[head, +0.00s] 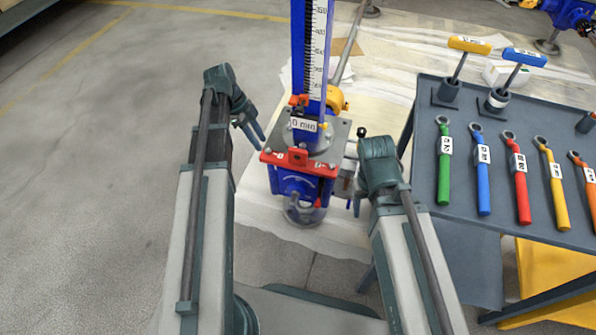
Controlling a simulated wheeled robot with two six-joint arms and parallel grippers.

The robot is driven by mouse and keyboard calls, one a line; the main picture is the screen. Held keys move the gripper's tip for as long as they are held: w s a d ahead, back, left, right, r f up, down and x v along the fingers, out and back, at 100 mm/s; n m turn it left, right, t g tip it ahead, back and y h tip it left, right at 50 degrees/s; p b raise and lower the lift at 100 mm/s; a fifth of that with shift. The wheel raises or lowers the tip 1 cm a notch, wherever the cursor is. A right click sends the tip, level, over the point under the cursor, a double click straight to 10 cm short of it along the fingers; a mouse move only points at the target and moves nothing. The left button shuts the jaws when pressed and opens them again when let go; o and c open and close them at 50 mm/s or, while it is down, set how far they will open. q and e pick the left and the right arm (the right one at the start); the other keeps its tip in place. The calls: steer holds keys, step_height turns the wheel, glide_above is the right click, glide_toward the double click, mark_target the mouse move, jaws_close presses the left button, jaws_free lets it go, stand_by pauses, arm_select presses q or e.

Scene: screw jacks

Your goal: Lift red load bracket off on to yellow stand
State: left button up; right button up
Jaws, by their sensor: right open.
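The red load bracket (283,159) is a flat red bar with a raised middle, lying across the front of the blue screw jack (296,184) below a "0 mm" label. My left gripper (257,134) is just to the left of the bracket's left end, and I see no contact; its finger gap is unclear. My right gripper (356,192) is open and empty, to the right of the bracket's right end. A yellow surface (555,270) shows low at the right below the tool table; I cannot tell whether it is the yellow stand.
A blue column with a scale (315,60) rises behind the bracket. The grey tool table (455,215) at the right holds several coloured wrenches and two T-handled tools, yellow (470,45) and blue (525,57). The concrete floor (110,150) at the left is clear.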

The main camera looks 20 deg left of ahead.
mark_target(295, 150)
arm_select(q)
steer(key=shift+d+f, duration=0.2)
steer(key=shift+d, duration=3.35)
steer(key=d, duration=0.4)
steer(key=shift+s+d, duration=0.1)
steer(key=shift+s, duration=0.1)
steer(key=shift+b+x, duration=1.05)
steer(key=shift+x, duration=0.1)
steer(key=shift+d+f+b, duration=0.15)
steer(key=shift+f+b, duration=0.2)
steer(key=shift+f, duration=0.05)
jaws_close()
